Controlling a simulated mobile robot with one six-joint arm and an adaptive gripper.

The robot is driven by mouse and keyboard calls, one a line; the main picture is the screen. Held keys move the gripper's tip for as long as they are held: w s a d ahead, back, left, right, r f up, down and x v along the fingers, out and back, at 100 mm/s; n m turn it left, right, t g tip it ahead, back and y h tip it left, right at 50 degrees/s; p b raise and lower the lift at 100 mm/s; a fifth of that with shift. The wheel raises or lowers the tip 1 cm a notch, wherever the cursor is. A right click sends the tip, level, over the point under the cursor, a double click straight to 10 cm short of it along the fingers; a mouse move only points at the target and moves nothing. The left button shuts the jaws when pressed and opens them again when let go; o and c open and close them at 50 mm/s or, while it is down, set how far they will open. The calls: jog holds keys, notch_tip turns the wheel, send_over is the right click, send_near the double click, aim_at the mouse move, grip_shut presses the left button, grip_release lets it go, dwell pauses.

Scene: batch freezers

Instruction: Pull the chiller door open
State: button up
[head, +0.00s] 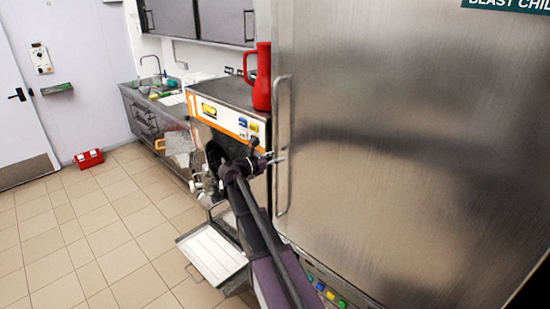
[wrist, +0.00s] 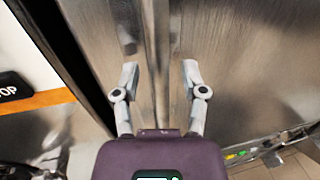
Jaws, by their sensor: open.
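The chiller door (head: 410,150) is a large brushed-steel panel filling the right of the head view, and it looks shut. Its long vertical bar handle (head: 278,195) runs along the door's left edge. My gripper (head: 273,157) is at about the middle of the handle's height. In the wrist view my gripper (wrist: 160,72) is open, with one finger on each side of a vertical bar that looks like the handle (wrist: 158,45). Both fingers seem apart from the bar. The door face (wrist: 245,60) also shows there.
An orange-and-white batch freezer (head: 230,117) stands left of the chiller with a red jug (head: 263,78) on top. A white tray (head: 212,253) juts out low in front. A red toolbox (head: 89,158) sits on the open tiled floor at the left.

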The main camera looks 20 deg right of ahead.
grip_shut()
jog(key=shift+s+a, duration=0.1)
jog(key=shift+a, duration=0.05)
